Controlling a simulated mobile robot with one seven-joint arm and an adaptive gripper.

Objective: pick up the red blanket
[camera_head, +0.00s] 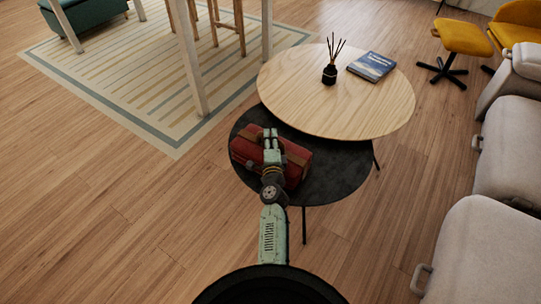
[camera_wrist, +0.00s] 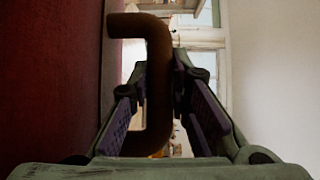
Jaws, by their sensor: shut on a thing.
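The red blanket (camera_head: 297,163) is a rolled red bundle with brown straps, lying on the dark round side table (camera_head: 340,175). In the wrist view its red cloth (camera_wrist: 50,90) fills the left side, and its brown curved handle (camera_wrist: 157,70) passes between my fingers. My gripper (camera_head: 270,138) is over the blanket and covers its middle in the head view. My gripper (camera_wrist: 170,78) is shut on the blanket's handle. Whether the blanket's underside touches the table cannot be told.
A larger wooden round table (camera_head: 300,100) overlaps the dark one behind, bearing a reed diffuser (camera_head: 330,73) and a blue book (camera_head: 372,66). A pale sofa (camera_head: 485,245) stands at the right. A yellow stool (camera_head: 462,38) is at the back right. Open wood floor lies left.

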